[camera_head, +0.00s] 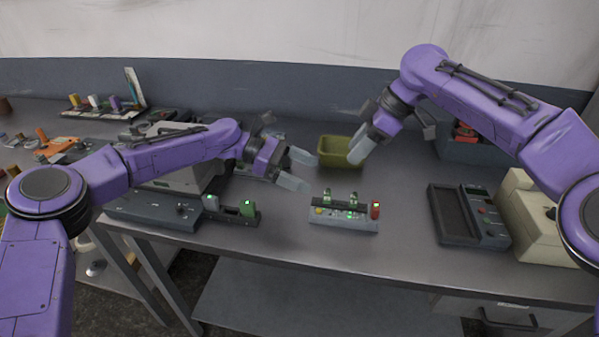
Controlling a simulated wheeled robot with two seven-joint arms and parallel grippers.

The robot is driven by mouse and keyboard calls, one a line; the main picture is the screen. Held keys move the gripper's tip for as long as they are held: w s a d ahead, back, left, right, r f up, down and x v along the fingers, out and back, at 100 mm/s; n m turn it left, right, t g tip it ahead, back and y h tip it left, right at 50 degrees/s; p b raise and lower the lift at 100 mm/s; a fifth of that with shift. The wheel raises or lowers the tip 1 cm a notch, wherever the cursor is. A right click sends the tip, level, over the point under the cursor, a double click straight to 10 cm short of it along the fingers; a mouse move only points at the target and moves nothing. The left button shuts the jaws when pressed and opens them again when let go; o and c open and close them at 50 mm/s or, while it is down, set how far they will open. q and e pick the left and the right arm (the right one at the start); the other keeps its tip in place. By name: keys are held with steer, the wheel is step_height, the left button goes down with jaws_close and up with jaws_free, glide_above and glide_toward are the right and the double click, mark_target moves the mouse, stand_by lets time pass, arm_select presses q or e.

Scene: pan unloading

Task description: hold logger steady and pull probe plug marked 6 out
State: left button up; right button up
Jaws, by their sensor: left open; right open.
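The logger appears to be the small light grey box (344,223) on the middle of the bench. Two greenish plugs (353,199) stand up from its top, and a red plug (376,210) stands at its right end. The plug numbers are too small to read, so I cannot tell which is 6. My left gripper (299,170) is open and empty, above and left of the logger, apart from it. My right gripper (362,147) is open and empty, behind the logger and in front of the olive bin, touching neither plugs nor logger.
An olive bin (336,148) stands behind the logger. A dark holder (231,213) with green-lit blocks stands to the left. A dark handheld meter (470,216) and a beige box (533,222) stand to the right. Bench around the logger is clear.

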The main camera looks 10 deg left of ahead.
arm_select(q)
glide_toward(322, 207)
steer(key=shift+y, duration=0.3)
steer(key=x, duration=1.1)
steer(key=shift+d+r, duration=0.2)
steer(key=c, duration=1.3)
steer(key=o, duration=1.4)
steer(key=shift+a+r, duration=0.1)
steer(key=shift+a, duration=0.05)
